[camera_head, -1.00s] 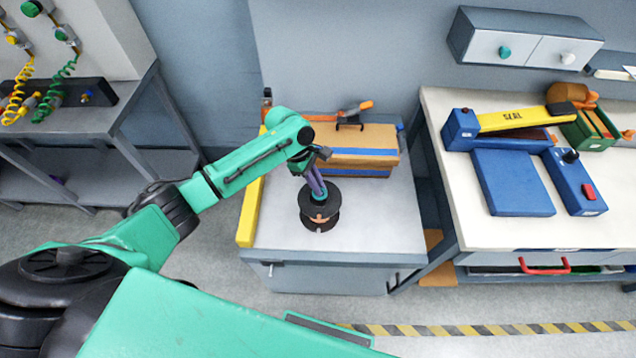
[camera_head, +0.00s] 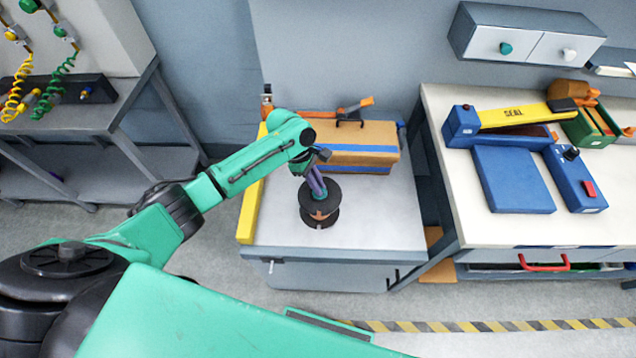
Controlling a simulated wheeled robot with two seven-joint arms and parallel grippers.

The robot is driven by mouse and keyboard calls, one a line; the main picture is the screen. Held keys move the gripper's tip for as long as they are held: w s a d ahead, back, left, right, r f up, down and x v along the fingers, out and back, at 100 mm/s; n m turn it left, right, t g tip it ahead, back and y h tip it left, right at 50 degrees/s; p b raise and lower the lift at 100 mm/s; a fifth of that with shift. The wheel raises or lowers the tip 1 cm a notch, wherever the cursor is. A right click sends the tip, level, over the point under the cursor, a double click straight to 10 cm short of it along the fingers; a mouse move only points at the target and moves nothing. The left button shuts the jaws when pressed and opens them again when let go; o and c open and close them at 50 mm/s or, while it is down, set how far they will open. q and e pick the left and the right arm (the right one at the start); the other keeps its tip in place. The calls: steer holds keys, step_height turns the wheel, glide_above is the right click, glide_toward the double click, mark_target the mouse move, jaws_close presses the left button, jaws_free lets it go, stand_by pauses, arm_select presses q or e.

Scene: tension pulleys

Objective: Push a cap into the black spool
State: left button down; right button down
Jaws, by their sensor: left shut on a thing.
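The black spool (camera_head: 324,213) stands upright on the grey cabinet top, with black flanges above and below an orange-brown middle. My left gripper (camera_head: 319,194) points down at the spool's top centre, its purple fingers close together. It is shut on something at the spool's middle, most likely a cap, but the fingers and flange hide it. I cannot tell how deep the cap sits. My right gripper is not in view.
A tan and blue box (camera_head: 365,148) stands behind the spool, with an orange-handled tool at the back. A yellow strip (camera_head: 249,213) runs along the cabinet's left edge. The cabinet top right of the spool is clear. A white workbench (camera_head: 450,215) with blue devices is at right.

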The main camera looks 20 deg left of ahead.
arm_select(q)
steer(key=shift+f, duration=0.2)
steer(key=shift+s+f, duration=0.1)
stand_by(0.4)
steer(key=c, duration=0.8)
jaws_free()
steer(key=shift+c, duration=0.2)
steer(key=b+v, duration=0.1)
steer(key=v, duration=1.3)
steer(key=shift+r, duration=0.25)
steer(key=shift+f, duration=0.1)
